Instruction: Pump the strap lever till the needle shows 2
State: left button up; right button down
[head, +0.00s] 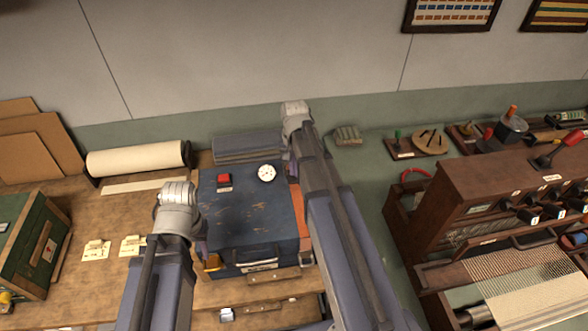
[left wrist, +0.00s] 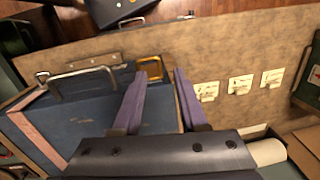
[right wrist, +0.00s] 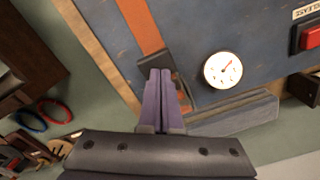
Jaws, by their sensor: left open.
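A blue case (head: 247,215) stands on the workbench, with a round white dial (head: 266,173) on its top. In the right wrist view the dial (right wrist: 223,70) shows a small red needle, but its numbers are too small to read. An orange strap (right wrist: 140,25) runs over the case to a dark buckle or lever (right wrist: 155,60). My right gripper (right wrist: 162,71) has its fingers together at this dark piece; I cannot tell whether anything is between them. My left gripper (left wrist: 165,72) is open and empty above the case's edge, beside a yellow clasp (left wrist: 149,70).
A red button (head: 224,180) sits on the case top. Paper tags (head: 96,250) lie on the bench left of the case, and a green box (head: 32,245) stands further left. A paper roll (head: 138,158) lies behind. A wooden loom-like machine (head: 480,200) stands at the right.

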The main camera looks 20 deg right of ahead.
notch_tip(320, 180, up, 9)
jog(key=p, duration=0.8)
jog(key=shift+f, duration=0.1)
jog(key=shift+p, duration=0.3)
jog(key=f+b, duration=0.4)
jog(key=shift+w+d, duration=0.1)
jog(key=shift+w, duration=0.25)
dwell(0.8)
jog(key=shift+f, duration=0.1)
dwell(1.8)
